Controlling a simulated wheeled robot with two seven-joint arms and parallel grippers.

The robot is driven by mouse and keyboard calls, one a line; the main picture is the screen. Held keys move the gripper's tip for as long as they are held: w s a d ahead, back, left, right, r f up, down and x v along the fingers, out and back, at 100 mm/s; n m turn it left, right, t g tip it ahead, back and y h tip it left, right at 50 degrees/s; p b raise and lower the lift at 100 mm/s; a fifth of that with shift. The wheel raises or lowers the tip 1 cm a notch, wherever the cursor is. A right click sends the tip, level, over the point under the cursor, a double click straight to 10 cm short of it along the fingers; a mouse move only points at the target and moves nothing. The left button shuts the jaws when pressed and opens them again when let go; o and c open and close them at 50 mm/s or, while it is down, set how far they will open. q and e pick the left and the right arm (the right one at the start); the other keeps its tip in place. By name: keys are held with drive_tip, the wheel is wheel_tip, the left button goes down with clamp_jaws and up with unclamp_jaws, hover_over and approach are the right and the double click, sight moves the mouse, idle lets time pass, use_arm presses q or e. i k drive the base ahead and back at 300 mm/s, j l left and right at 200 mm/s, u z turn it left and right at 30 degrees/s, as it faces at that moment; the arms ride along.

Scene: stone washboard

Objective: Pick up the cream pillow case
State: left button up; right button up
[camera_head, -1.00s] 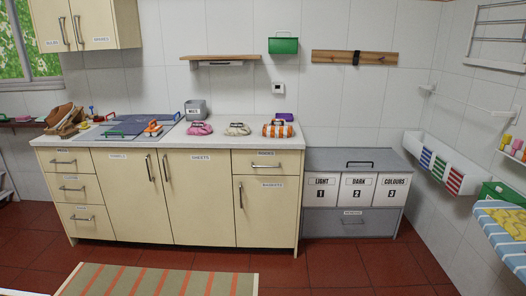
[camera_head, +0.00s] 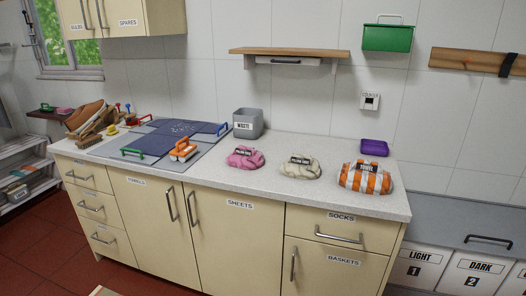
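The cream pillow case (camera_head: 301,167) is a bundled cloth with a dark label. It lies on the speckled white counter (camera_head: 335,148), towards the right part of it. A pink pillow case (camera_head: 245,158) with a similar label lies to its left. An orange-and-white striped towel bundle (camera_head: 366,178) lies to its right. There are gaps between the cream bundle and its neighbours. Neither of my grippers shows in the head view.
A grey waste bin (camera_head: 248,124) stands behind the pink bundle, and a purple tray (camera_head: 374,147) at the back right. A wooden shelf (camera_head: 290,51) is on the wall above. An orange-handled brush (camera_head: 183,150) lies left. Drawer handles (camera_head: 338,238) stick out in front.

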sight(305, 167)
drive_tip(key=i+j+u, duration=0.25)
drive_tip(key=u, duration=0.25)
drive_tip(key=i+u, duration=1)
drive_tip(key=i+l+u, duration=0.2)
drive_tip(key=u, duration=0.3)
drive_tip(key=i+j+z, duration=0.2)
drive_tip(key=i+z, duration=0.15)
drive_tip(key=i, duration=0.15)
drive_tip(key=i+j+z, duration=0.35)
drive_tip(key=i, duration=0.15)
